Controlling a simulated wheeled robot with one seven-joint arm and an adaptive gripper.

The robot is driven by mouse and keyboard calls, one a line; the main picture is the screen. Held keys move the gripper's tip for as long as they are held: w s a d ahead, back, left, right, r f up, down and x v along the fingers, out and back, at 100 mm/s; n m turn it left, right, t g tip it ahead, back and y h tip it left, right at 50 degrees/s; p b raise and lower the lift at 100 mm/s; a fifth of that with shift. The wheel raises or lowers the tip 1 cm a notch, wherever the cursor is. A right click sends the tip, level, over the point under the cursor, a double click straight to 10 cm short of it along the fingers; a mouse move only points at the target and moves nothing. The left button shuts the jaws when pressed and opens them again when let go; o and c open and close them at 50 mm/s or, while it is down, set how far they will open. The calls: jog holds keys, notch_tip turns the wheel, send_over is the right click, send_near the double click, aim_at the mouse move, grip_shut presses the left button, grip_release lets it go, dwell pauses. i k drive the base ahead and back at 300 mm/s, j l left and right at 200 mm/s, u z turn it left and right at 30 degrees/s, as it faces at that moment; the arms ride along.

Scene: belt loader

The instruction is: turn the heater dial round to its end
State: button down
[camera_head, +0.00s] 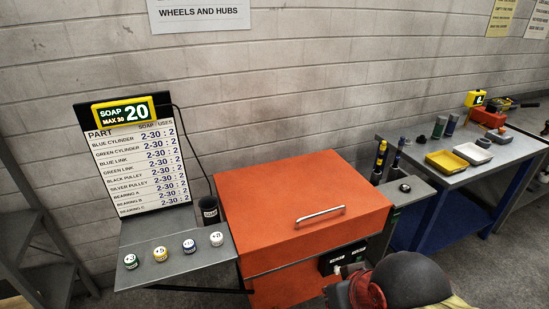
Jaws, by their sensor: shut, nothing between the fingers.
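The orange heater cabinet (270,205) stands in the middle, with its lid down and a silver handle on top. A black control panel (343,257) with small white labels is on its front at the right. A rounded black and red part, which looks like my own arm, covers the lower right in front of the panel. A small grey piece shows beside the panel, too small to tell whether it is the dial. I cannot make out the dial or its setting. My gripper's fingers are hidden behind the arm.
A blue-legged bench (425,160) with trays stands farther right.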

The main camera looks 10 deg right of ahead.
aim_at(337, 271)
jog(key=z, duration=0.75)
